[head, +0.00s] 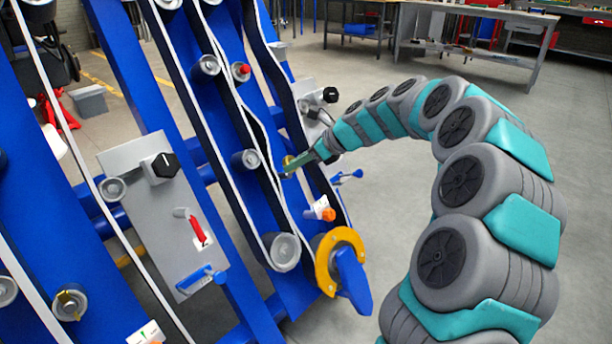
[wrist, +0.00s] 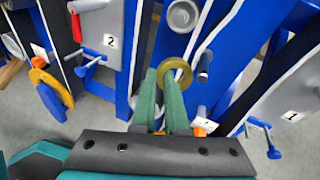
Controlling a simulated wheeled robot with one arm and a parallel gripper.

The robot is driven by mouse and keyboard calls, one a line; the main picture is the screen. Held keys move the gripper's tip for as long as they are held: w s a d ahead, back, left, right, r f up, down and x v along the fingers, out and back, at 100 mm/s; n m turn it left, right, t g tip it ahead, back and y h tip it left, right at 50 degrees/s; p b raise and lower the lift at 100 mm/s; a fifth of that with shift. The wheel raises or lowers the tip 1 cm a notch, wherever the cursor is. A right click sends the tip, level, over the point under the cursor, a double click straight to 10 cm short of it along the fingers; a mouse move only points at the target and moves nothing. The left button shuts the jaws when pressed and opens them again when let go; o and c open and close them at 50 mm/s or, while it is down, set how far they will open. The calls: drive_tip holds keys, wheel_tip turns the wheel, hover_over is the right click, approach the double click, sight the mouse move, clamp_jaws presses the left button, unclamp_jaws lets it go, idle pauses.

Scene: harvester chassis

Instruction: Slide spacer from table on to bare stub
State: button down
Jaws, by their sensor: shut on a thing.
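The spacer is a brass-coloured ring (wrist: 175,73) at the tips of my green gripper fingers (wrist: 164,80) in the wrist view. My gripper is shut on it, with the ring's hole showing beyond the fingertips. In the head view my gripper (head: 291,168) is beside the blue chassis, and a small part of the spacer (head: 287,160) shows at its tips. A dark, short cylinder that looks like the bare stub (wrist: 205,66) sticks out just right of the ring in the wrist view. The ring appears apart from it. I cannot pick out this stub surely in the head view.
Blue chassis beams (head: 185,85) carry belts and grey rollers (head: 281,250). A yellow ring with a blue handle (head: 352,280) and an orange knob (head: 328,214) sit below my gripper. Plates with blue T-handles (wrist: 258,126) flank the gripper. Open floor lies right of the chassis.

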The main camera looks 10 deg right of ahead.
drive_tip(key=w+d+f+m+t+h, duration=0.1)
drive_tip(key=w+d+f+m+t, duration=0.2)
drive_tip(key=f, duration=0.3)
drive_tip(key=shift+d+m+t, duration=0.35)
drive_tip(key=shift+m+t, duration=0.25)
drive_tip(key=shift+t, duration=0.1)
drive_tip(key=shift+r+p, duration=0.2)
drive_tip(key=shift+p, duration=0.25)
drive_tip(key=shift+x, duration=2.6)
drive_tip(key=shift+f+p, duration=0.1)
drive_tip(key=shift+p, duration=0.7)
drive_tip(key=shift+f, duration=0.1)
drive_tip(key=shift+w+a+f, duration=0.2)
drive_tip(key=shift+w, duration=0.2)
